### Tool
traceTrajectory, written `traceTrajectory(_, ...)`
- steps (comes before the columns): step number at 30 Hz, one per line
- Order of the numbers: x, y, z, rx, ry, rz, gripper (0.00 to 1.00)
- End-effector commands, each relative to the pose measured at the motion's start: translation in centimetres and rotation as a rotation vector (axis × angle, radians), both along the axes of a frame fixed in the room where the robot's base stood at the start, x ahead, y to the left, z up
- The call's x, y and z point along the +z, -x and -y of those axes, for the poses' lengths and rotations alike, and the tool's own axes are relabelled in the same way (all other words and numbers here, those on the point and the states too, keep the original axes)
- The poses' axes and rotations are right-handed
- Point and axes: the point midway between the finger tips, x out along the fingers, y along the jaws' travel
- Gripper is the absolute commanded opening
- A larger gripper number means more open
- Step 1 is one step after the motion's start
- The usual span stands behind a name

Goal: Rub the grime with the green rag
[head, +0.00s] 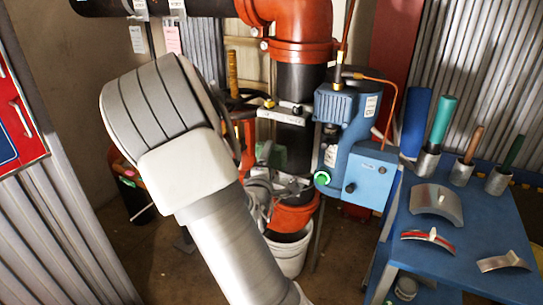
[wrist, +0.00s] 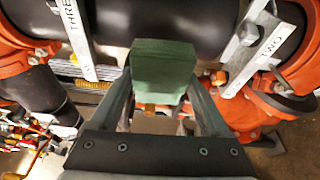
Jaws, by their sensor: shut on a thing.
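A green rag (wrist: 163,70), a folded block in shape, is held between the two fingers of my gripper (wrist: 160,100) in the wrist view. A dull green patch, likely the same rag (head: 273,155), shows in front of the black riser pipe in the head view. My gripper (head: 262,192) is beside the lower pipe, partly hidden by my own arm. In the wrist view a black pipe (wrist: 190,22) runs across just beyond the rag; I cannot tell whether they touch. I cannot make out the grime in either view.
A blue pump (head: 345,125) with a box stands right of the riser. A white bucket (head: 289,258) is below the pipe. A blue table (head: 450,262) at right holds metal shells and cups with handles. Orange couplings (wrist: 25,45) and lettered tags (wrist: 76,38) flank the pipe.

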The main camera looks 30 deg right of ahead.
Motion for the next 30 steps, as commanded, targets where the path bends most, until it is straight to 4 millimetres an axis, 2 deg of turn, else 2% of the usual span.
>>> traceTrajectory(8,0.0,0.1,-0.3,0.001,-0.001,-0.001,0.28)
traceTrajectory(18,0.0,1.5,-2.5,0.001,-0.001,-0.001,0.28)
traceTrajectory(30,0.0,1.5,-2.6,0.0,0.0,0.0,0.28)
